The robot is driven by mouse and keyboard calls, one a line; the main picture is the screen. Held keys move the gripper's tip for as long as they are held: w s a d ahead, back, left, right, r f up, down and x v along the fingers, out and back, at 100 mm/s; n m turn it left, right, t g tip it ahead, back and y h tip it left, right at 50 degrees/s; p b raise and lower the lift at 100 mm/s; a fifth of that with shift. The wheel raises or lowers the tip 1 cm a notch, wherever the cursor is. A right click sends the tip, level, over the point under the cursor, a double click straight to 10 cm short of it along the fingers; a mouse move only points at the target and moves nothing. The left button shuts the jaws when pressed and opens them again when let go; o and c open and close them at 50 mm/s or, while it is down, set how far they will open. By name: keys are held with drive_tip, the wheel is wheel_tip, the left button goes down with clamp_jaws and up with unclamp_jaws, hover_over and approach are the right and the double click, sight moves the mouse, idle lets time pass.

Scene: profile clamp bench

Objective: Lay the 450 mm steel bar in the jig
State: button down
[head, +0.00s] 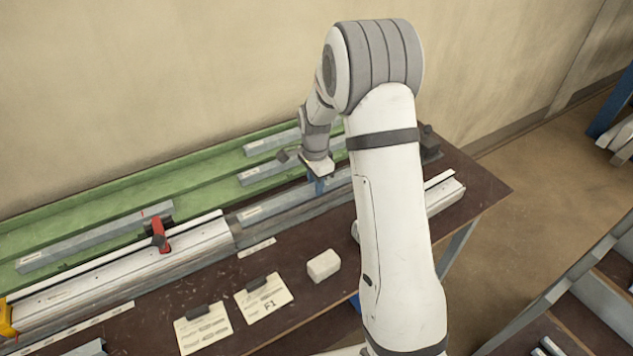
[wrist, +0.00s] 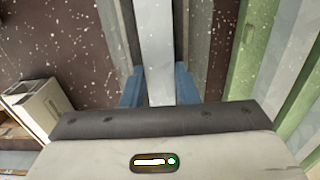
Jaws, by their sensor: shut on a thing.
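My gripper (head: 319,187) points down over the bench, its blue fingers shut on a grey steel bar (head: 268,207). In the wrist view the bar (wrist: 156,45) runs lengthwise between the blue fingers (wrist: 158,88). In the head view the bar lies along a grey channel (head: 290,222) in the gap between two white profile sections, the left one (head: 120,270) and the right one (head: 444,196). I cannot tell whether the bar touches the channel. My arm hides its right end. I cannot tell the bar's length from these frames.
A green rack (head: 120,192) behind holds several more bars, such as one at the left (head: 90,243). A red clamp (head: 160,235) stands on the left profile. A white block (head: 323,265) and two cards (head: 203,328) lie on the brown bench in front.

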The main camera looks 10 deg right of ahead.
drive_tip(key=shift+s+f+b, duration=0.25)
drive_tip(key=shift+f+b, duration=0.15)
drive_tip(key=shift+f, duration=0.15)
drive_tip(key=c, duration=1.2)
unclamp_jaws()
drive_tip(key=shift+s+f, duration=0.1)
drive_tip(key=shift+c, duration=0.2)
drive_tip(key=shift+o, duration=0.6)
wheel_tip(320, 180, up, 13)
drive_tip(key=shift+w, duration=0.3)
drive_tip(key=s+r+n+t, duration=0.1)
drive_tip(key=s+r+n, duration=0.3)
drive_tip(key=s, duration=0.3)
drive_tip(key=s+r+n+t, duration=0.1)
drive_tip(key=s+r+n, duration=0.25)
drive_tip(key=s, duration=0.45)
drive_tip(key=s+n+t, duration=0.1)
drive_tip(key=s+n, duration=0.6)
drive_tip(key=s, duration=0.6)
drive_tip(key=shift+s+d+f, duration=0.25)
drive_tip(key=shift+d+f, duration=0.05)
drive_tip(key=shift+f, duration=0.1)
